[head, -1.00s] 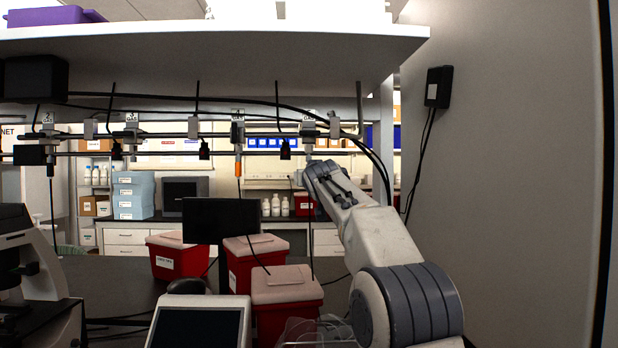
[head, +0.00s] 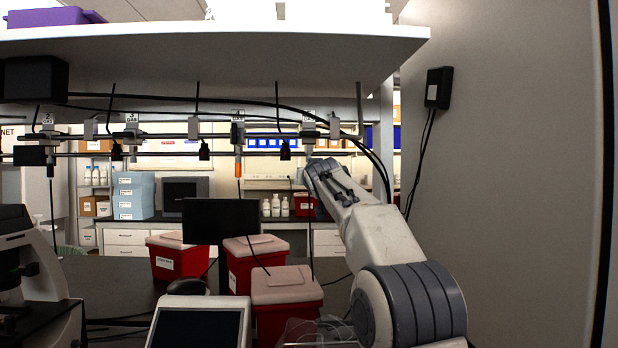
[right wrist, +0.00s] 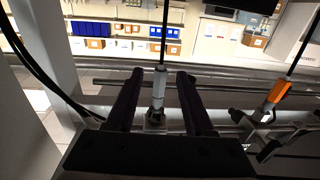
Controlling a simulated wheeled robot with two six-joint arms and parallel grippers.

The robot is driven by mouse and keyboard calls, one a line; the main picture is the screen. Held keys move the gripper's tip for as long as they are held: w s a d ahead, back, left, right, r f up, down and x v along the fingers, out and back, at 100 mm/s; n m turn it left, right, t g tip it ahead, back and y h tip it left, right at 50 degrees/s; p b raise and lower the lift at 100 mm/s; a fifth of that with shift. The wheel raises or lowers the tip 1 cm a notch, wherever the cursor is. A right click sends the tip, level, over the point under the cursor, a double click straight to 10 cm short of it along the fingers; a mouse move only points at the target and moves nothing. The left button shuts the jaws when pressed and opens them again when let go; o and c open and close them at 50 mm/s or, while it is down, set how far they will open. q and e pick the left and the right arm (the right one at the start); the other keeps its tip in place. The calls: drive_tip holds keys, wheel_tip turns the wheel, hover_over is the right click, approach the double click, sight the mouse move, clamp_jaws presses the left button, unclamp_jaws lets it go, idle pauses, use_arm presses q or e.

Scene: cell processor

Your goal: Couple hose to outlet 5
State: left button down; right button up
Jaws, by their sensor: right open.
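A grey-white hose end (right wrist: 159,82) on a black hose (right wrist: 165,35) shows between my right gripper's fingers in the right wrist view. My right gripper (right wrist: 160,74) is open, with one dark finger on each side of it and gaps visible. The hose end lines up with a metal outlet fitting (right wrist: 155,118); I cannot tell whether they are locked together. In the head view the outlet block (head: 308,130) is just above my right arm's end, and a thin hose (head: 311,240) hangs below. The fingers are hidden there. My left gripper is not in view.
An orange connector (head: 238,169) hangs under the neighbouring outlet; it also shows in the right wrist view (right wrist: 279,91). Black cables (head: 345,135) run along the rail (head: 170,135). A shelf (head: 220,45) is above, red bins (head: 285,285) below, a wall (head: 510,180) at right.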

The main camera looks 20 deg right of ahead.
drive_tip(key=b+v, duration=0.5)
drive_tip(key=v, duration=0.5)
drive_tip(key=shift+r, duration=0.1)
idle(0.5)
